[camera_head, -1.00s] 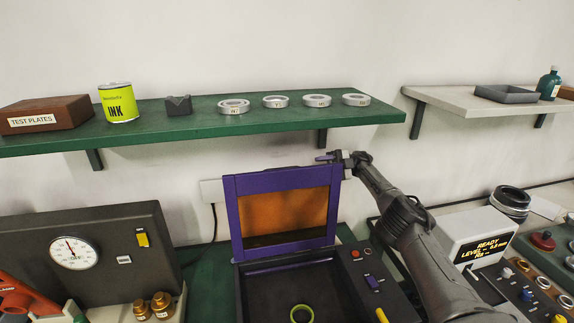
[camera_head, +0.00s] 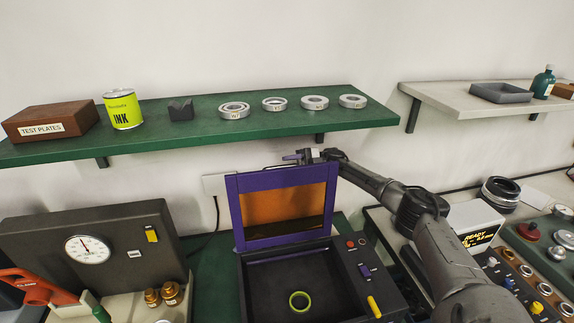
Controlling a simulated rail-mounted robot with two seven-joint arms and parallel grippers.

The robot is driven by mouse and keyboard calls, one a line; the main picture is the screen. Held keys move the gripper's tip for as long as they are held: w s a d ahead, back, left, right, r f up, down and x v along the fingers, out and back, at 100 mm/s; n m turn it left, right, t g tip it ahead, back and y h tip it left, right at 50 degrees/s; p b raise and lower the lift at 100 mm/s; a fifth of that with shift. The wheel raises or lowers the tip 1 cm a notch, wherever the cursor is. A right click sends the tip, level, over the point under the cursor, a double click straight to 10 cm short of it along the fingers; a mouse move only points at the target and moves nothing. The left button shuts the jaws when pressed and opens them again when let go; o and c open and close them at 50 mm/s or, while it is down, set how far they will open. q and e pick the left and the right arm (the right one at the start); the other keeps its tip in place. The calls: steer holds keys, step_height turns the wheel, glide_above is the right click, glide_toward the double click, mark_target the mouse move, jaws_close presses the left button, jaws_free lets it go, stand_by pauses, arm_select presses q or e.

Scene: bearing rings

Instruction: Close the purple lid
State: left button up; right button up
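The purple lid (camera_head: 233,212) stands upright and open at the back of a dark box (camera_head: 252,300). It is a purple frame around an orange see-through pane (camera_head: 283,208). A yellow-green ring (camera_head: 299,301) lies on the floor of the box. My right gripper (camera_head: 292,158) is at the lid's top edge, towards its right half, at or just behind the edge. It is small and partly hidden, so I cannot tell its finger opening or whether it touches the lid. My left gripper is not in view.
A green shelf (camera_head: 200,133) with several metal rings, an ink can (camera_head: 122,108) and a wooden box (camera_head: 50,120) hangs above the lid. A gauge panel (camera_head: 90,250) stands left. A display unit (camera_head: 478,222) stands right, beyond my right arm.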

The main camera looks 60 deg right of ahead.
steer(key=shift+w+a+r, duration=0.15)
steer(key=shift+w+a, duration=0.2)
steer(key=shift+a, duration=0.25)
steer(key=shift+c, duration=0.3)
jaws_close()
